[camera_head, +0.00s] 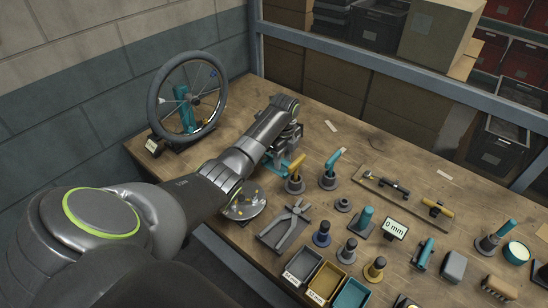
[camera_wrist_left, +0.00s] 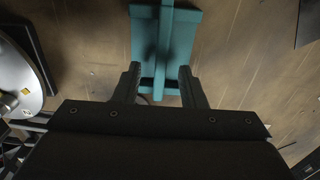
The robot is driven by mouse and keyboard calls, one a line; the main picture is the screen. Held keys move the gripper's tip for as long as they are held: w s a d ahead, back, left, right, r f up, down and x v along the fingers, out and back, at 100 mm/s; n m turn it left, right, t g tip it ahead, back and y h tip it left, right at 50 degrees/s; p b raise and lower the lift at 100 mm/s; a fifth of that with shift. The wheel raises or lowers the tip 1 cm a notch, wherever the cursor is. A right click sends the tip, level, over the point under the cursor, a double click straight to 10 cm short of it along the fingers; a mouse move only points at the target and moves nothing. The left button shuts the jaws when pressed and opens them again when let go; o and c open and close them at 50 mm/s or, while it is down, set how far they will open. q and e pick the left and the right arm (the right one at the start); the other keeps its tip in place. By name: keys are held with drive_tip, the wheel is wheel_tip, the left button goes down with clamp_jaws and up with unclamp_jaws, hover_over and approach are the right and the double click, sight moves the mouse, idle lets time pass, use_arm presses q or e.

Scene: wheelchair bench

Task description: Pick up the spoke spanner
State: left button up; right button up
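A teal piece with a flat base and a narrow raised bar (camera_wrist_left: 180,40) lies ahead of my left gripper (camera_wrist_left: 158,88) in the left wrist view. The gripper's two dark fingers are apart, with the narrow bar between them and gaps on both sides. In the head view my left gripper (camera_head: 283,160) is low over the bench, and part of the teal piece (camera_head: 292,168) shows beside it. I cannot make out a spoke spanner for certain; it may be at this teal piece, partly hidden by the gripper. My right gripper is not in view.
A wheel (camera_head: 160,112) stands at the bench's left. A yellow-handled tool (camera_head: 297,166) and a teal-handled tool (camera_head: 329,177) stand close right of the gripper. Pliers (camera_head: 287,219), a silver dish (camera_head: 245,207) and small bins (camera_head: 327,280) are in front. Bare wood lies behind.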

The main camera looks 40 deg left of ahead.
use_arm(q)
drive_tip(key=shift+c, duration=0.3)
clamp_jaws()
drive_tip(key=shift+r, duration=0.15)
wheel_tip(320, 180, up, 10)
drive_tip(key=b, duration=0.1)
idle(0.7)
